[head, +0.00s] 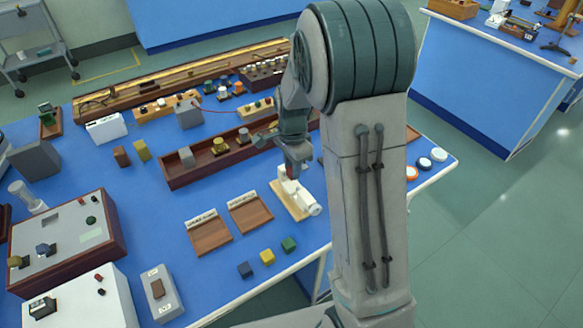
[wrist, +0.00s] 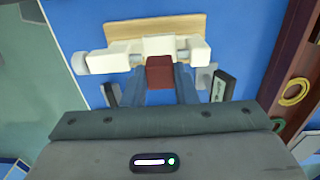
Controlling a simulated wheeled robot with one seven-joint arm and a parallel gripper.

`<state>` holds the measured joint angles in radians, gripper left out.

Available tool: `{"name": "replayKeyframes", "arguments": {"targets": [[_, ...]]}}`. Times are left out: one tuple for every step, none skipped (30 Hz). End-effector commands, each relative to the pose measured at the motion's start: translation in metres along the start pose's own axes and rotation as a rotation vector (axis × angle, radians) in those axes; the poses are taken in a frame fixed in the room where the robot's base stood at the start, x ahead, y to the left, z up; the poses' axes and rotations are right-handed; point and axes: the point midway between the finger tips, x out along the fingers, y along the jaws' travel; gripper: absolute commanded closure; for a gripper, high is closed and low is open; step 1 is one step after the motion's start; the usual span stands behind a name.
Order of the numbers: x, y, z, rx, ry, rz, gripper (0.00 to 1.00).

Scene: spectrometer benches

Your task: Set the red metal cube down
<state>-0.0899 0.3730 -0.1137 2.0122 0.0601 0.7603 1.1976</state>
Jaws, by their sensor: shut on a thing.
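The red metal cube (wrist: 160,71) is held between the two fingers of my gripper (wrist: 160,84) in the wrist view. My gripper (head: 292,168) is shut on it in the head view, low over the blue bench by a white device on a wooden base (head: 303,211). In the wrist view the white device (wrist: 158,47) lies just beyond the cube. I cannot tell whether the cube touches it. The fingers and arm mostly hide the cube in the head view.
Two brown wooden trays (head: 211,235) (head: 251,213) with labels lie left of the device. A long wooden trough (head: 205,169) stands behind.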

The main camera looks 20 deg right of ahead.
Motion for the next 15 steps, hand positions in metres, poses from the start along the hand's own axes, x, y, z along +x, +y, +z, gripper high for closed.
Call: {"name": "replayKeyframes", "arguments": {"targets": [[0.006, 0.0, 0.0, 0.0, -0.001, 0.002, 0.97], [0.009, 0.0, 0.0, 0.0, -0.001, 0.002, 0.97], [0.011, 0.0, 0.0, 0.0, -0.001, 0.001, 0.97], [0.012, 0.0, 0.0, -0.001, 0.0, 0.0, 0.97], [0.013, 0.0, 0.0, -0.001, 0.0, -0.001, 0.97], [0.013, 0.0, 0.0, -0.001, 0.0, -0.002, 0.97], [0.013, 0.0, 0.0, -0.001, 0.0, -0.002, 0.97], [0.013, 0.0, 0.0, -0.001, 0.0, -0.002, 0.97], [0.013, 0.0, 0.0, -0.001, 0.0, -0.002, 0.97], [0.012, 0.0, 0.0, -0.001, 0.0, -0.002, 0.97], [0.013, 0.0, 0.0, -0.001, 0.0, -0.002, 0.97], [0.014, 0.0, 0.0, -0.001, 0.0, -0.001, 0.97], [0.015, 0.0, 0.0, -0.001, 0.0, -0.001, 0.97], [0.016, 0.0, 0.0, -0.001, 0.0, -0.001, 0.97], [0.017, 0.0, 0.0, -0.001, 0.0, -0.001, 0.97]]}}
